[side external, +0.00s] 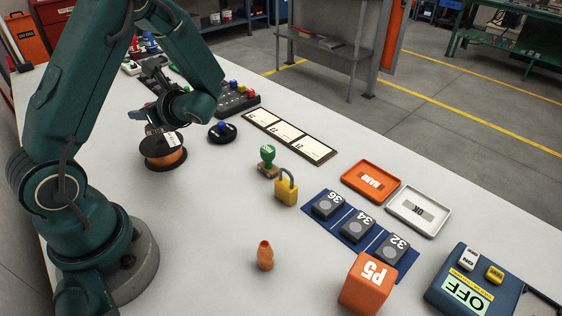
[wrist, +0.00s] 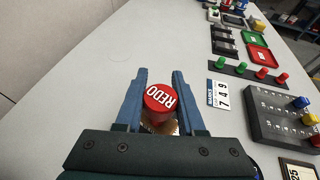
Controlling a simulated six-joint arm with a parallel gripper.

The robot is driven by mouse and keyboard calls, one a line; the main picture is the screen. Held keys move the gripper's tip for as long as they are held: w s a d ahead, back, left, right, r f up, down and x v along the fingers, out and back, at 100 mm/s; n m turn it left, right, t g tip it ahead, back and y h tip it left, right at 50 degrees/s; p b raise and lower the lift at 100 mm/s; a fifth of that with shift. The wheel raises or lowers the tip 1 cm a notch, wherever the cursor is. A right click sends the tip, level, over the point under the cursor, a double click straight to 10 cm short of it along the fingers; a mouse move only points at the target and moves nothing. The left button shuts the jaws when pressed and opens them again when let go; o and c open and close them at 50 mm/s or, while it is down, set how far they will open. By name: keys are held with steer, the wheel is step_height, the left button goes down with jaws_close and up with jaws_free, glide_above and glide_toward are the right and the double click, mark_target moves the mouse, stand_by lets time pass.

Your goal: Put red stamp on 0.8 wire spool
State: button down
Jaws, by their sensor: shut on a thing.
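The red stamp, with a round red top marked REDO (wrist: 160,97), is between the two fingers of my gripper (wrist: 160,73) in the wrist view. My gripper is shut on it. In the side view my gripper (side external: 153,122) is low over a wire spool (side external: 166,158) with black flanges and copper-coloured wire. A small white label shows on the spool's top; I cannot read its size. The stamp's red top is hidden by my arm there. A brownish piece shows at the spool's top, and I cannot tell whether it touches.
A green stamp (side external: 267,160) and a yellow padlock (side external: 286,190) stand further right. A button box (side external: 238,100) is behind. The white table around the spool's front is clear.

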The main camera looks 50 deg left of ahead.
steer(key=shift+f, duration=1.25)
steer(key=shift+f, duration=0.15)
steer(key=c, duration=0.5)
jaws_free()
